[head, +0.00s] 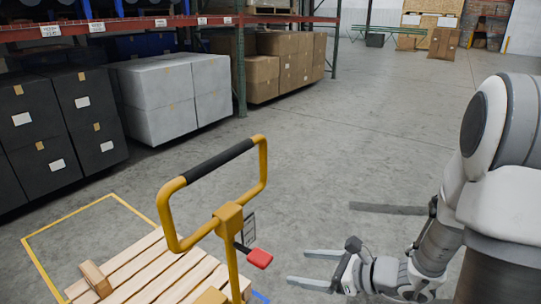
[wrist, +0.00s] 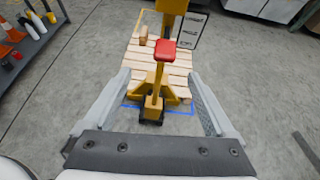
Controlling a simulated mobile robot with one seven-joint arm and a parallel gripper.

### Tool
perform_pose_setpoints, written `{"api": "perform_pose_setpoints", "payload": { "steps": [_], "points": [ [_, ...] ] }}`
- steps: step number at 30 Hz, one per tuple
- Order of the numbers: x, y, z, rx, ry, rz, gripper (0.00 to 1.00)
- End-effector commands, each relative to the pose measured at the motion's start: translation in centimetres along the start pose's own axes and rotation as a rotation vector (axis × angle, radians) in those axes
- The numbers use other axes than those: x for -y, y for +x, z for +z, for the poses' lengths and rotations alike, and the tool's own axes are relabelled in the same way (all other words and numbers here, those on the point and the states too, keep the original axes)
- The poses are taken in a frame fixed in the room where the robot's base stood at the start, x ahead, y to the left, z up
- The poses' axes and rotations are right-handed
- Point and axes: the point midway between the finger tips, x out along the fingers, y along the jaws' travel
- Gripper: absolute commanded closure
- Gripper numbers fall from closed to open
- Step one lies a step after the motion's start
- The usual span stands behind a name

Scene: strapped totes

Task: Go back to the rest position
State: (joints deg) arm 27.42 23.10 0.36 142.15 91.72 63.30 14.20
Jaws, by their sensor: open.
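My gripper (head: 316,268) is at the lower right in the head view, to the right of the yellow pallet jack. Its two fingers are apart with nothing between them. In the wrist view my gripper (wrist: 160,100) also shows open and empty, with the fingers at left and right. The pallet jack's red part (wrist: 164,50) and yellow body appear beyond the fingers. My arm comes in from the right edge of the head view.
The yellow pallet jack (head: 232,220) with a black handle grip stands at a wooden pallet (head: 150,270). A wood block (head: 96,279) lies on the pallet. Black boxes (head: 60,130), grey boxes (head: 170,95) and brown boxes (head: 285,62) line the left. Open floor (head: 370,130) lies at centre.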

Motion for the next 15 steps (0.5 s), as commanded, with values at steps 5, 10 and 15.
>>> {"api": "perform_pose_setpoints", "payload": {
  "steps": [5, 10, 15],
  "points": [
    [-3.6, -0.7, 3.4, -0.049, -0.273, 0.145, 0.10],
    [-7.7, -2.5, 5.7, -0.133, -0.627, 0.316, 0.10],
    [-10.6, -5.0, 6.8, -0.237, -0.982, 0.463, 0.10]
  ]
}}
